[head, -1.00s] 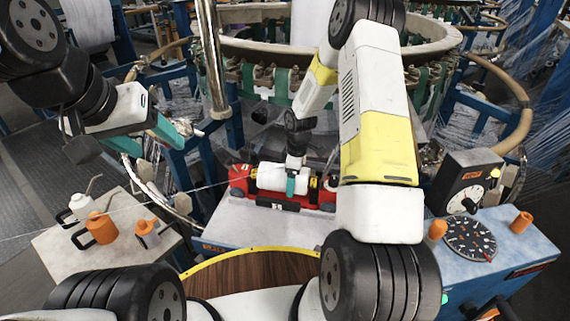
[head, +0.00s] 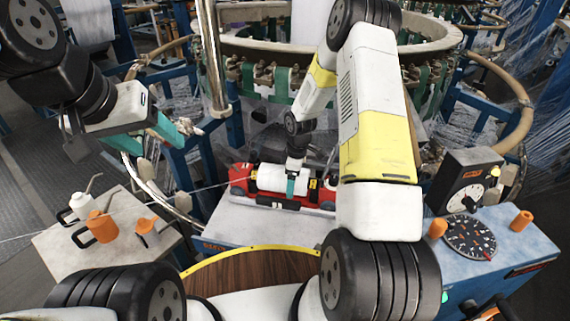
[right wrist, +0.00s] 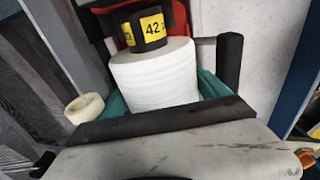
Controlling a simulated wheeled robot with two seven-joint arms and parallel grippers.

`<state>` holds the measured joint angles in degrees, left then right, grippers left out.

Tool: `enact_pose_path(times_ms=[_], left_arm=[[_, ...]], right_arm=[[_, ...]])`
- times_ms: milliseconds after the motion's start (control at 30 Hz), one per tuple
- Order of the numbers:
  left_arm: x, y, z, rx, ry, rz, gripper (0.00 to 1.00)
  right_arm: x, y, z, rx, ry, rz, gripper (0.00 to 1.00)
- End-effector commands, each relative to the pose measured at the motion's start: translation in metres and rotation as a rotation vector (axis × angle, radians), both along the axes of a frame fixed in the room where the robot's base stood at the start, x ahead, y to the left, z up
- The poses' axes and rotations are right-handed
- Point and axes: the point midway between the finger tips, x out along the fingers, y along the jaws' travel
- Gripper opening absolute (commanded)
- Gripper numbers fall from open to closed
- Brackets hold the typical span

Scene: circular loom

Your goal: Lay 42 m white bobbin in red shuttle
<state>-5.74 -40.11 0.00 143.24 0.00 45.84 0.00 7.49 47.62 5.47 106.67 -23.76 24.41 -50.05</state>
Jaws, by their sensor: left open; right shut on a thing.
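The red shuttle (head: 238,181) lies on the pale bench in the middle of the head view. The white bobbin (head: 275,180) lies lengthwise in it. In the right wrist view the bobbin (right wrist: 155,78) has a black end with a yellow tag reading 42 (right wrist: 152,27). My right gripper (head: 292,187) reaches down from above and is shut on the bobbin, its teal fingers on either side. Part of the shuttle (right wrist: 118,12) shows behind the tag. My left gripper (head: 178,136) is open and empty, well to the left of the shuttle.
Orange and white oil cans (head: 102,226) stand on a side table at left. A dial box (head: 468,180) and a round scale (head: 469,238) with orange knobs stand at right. A metal post (head: 211,60) and the loom ring rise behind. A thread runs leftward from the shuttle.

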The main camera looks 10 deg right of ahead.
Motion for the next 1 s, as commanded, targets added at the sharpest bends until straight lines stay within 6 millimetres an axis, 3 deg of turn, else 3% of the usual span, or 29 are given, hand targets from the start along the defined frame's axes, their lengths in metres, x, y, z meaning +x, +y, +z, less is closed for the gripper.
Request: enact_pose_path(times_ms=[33,800,833,900,1000], left_arm=[[0.0000,0.0000,0.0000,0.000,0.000,0.000,0.62],[0.0000,0.0000,0.0000,0.000,0.000,0.000,0.62],[0.0000,0.0000,0.0000,0.000,0.000,0.000,0.62],[0.0000,0.0000,0.0000,0.000,0.000,0.000,0.62],[0.0000,0.0000,0.0000,0.000,0.000,0.000,0.62]], right_arm=[[-0.0036,-0.0065,-0.0035,-0.006,0.011,-0.013,0.13],[-0.0052,-0.0071,-0.0122,-0.006,0.014,-0.013,0.13],[-0.0053,-0.0070,-0.0123,-0.006,0.014,-0.013,0.89],[-0.0054,-0.0071,-0.0124,-0.005,0.015,-0.014,1.00],[-0.0057,-0.0071,-0.0126,-0.005,0.015,-0.014,1.00]])
